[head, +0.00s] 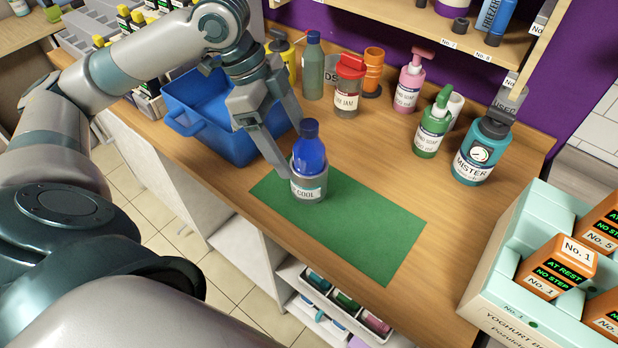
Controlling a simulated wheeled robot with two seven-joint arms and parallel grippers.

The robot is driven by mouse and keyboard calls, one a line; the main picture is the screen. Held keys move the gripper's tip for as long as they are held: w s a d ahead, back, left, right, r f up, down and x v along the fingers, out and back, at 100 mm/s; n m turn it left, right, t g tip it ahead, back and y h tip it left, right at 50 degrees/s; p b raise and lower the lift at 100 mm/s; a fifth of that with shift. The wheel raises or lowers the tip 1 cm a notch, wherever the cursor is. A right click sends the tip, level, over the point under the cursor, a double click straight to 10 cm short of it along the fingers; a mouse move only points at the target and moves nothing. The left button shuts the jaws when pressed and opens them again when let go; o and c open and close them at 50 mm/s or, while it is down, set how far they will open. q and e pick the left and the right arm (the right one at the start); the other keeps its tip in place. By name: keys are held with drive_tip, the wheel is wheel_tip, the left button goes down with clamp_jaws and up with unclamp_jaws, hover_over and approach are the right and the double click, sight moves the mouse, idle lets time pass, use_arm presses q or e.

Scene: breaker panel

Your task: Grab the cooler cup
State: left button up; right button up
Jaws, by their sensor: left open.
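The cooler cup (308,188) is a grey cup with a white label reading "COOL". It stands upright on the left part of a green mat (375,235). A blue bottle with a dark blue cap (310,150) stands in it. My left gripper (296,160) reaches down from the upper left with its jaws open. One finger is at the cup's left side, and the other passes behind the bottle and is partly hidden. I cannot tell whether either finger touches the cup. My right gripper is not in view.
A blue bin (205,120) stands close left of the cup. Behind are a grey-green bottle (313,70), a red-lidded jar (347,90), pump bottles (409,85) and a teal mister (480,150). A yoghurt box (495,290) is at right. The mat's right part is clear.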

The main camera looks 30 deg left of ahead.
sight(309, 177)
use_arm(q)
drive_tip(key=shift+f, duration=0.1)
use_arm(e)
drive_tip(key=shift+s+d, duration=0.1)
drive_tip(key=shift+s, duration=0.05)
use_arm(q)
drive_tip(key=shift+d, duration=0.1)
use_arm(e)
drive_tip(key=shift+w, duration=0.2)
use_arm(q)
drive_tip(key=shift+w+d+f, duration=0.25)
drive_tip(key=shift+d+f, duration=0.05)
drive_tip(key=shift+f, duration=0.25)
drive_tip(key=x, duration=0.1)
drive_tip(key=p+x, duration=0.1)
drive_tip(key=x, duration=0.1)
drive_tip(key=shift+w, duration=0.25)
drive_tip(key=shift+d+f, duration=0.2)
drive_tip(key=shift+f, duration=0.15)
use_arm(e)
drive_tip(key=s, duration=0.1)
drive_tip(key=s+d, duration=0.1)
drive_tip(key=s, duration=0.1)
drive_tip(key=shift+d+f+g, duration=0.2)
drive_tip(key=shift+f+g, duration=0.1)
